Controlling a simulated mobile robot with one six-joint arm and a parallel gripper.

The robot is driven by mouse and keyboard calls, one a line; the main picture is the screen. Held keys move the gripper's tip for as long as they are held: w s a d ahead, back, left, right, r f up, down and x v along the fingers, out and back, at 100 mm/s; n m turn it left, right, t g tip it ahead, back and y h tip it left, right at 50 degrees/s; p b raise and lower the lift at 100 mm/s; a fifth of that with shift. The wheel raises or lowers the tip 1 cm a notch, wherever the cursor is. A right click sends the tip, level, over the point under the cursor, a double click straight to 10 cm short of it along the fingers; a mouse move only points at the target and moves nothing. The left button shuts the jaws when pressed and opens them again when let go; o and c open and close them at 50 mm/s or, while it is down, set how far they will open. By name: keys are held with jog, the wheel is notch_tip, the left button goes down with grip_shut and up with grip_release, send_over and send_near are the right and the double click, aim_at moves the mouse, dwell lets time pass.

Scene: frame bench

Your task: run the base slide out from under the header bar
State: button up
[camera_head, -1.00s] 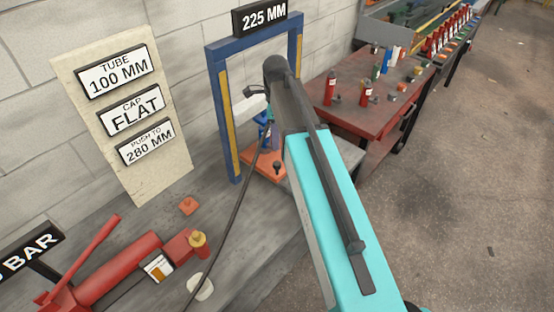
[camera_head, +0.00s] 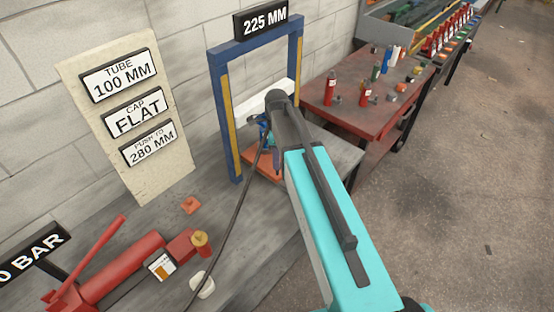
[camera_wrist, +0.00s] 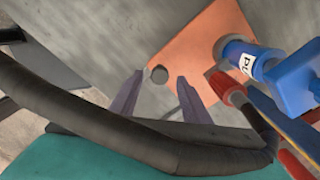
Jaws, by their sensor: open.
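The base slide is an orange plate (camera_head: 256,168) low inside the blue frame (camera_head: 229,120), whose header bar (camera_head: 255,47) crosses the top under a 225 MM sign. The plate also shows in the wrist view (camera_wrist: 205,45). A dark round knob (camera_wrist: 158,74) sits near the plate's corner. A blue cylinder (camera_wrist: 236,55) with a white label stands on the plate. My gripper (camera_wrist: 160,77) is open, its fingertips appearing either side of the knob; I cannot tell its height above it. In the head view my gripper (camera_head: 275,165) hides the knob.
A red hand pump (camera_head: 125,262) lies on the grey bench at the lower left, with a dark hose rising from it toward the frame. A red table (camera_head: 345,118) with bottles stands behind to the right. Grey bench surface (camera_head: 335,152) is clear right of the plate.

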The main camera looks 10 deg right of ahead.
jog(key=shift+f+p, duration=0.3)
jog(key=shift+f, duration=1)
grip_shut()
